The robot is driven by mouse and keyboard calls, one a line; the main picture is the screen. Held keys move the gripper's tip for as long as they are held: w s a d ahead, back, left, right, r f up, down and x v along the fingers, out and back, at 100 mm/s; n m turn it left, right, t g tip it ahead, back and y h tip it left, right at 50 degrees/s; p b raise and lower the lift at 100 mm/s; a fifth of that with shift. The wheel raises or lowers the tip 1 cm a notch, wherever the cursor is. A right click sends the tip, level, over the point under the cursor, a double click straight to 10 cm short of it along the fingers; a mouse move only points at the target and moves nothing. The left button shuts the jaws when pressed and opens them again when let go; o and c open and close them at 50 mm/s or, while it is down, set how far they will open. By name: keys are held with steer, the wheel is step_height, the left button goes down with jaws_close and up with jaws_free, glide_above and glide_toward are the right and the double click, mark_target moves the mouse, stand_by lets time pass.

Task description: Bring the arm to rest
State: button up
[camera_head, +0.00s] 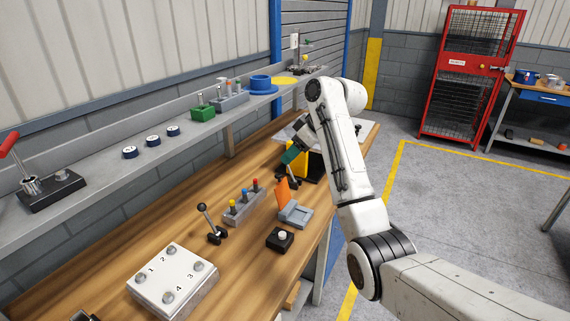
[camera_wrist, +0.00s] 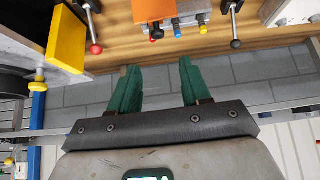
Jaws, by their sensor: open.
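My arm reaches over the right end of the wooden bench (camera_head: 150,245) in the head view. My gripper (camera_head: 291,156) has green fingers and is partly hidden behind my arm links, above the bench. In the wrist view my gripper (camera_wrist: 157,72) shows two green fingers spread apart. Nothing is between them. The grey block wall lies behind the fingers there, and the bench top runs along the upper edge of that view.
On the bench are a white numbered box (camera_head: 172,281), a black lever (camera_head: 212,225), a grey block with coloured knobs (camera_head: 244,204), a black button box (camera_head: 280,238) and an orange-and-grey bracket (camera_head: 295,213). A shelf (camera_head: 105,184) runs behind. A red cage (camera_head: 466,75) stands right, beyond open floor.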

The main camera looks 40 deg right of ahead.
steer(key=shift+v, duration=1.05)
steer(key=shift+f, duration=0.1)
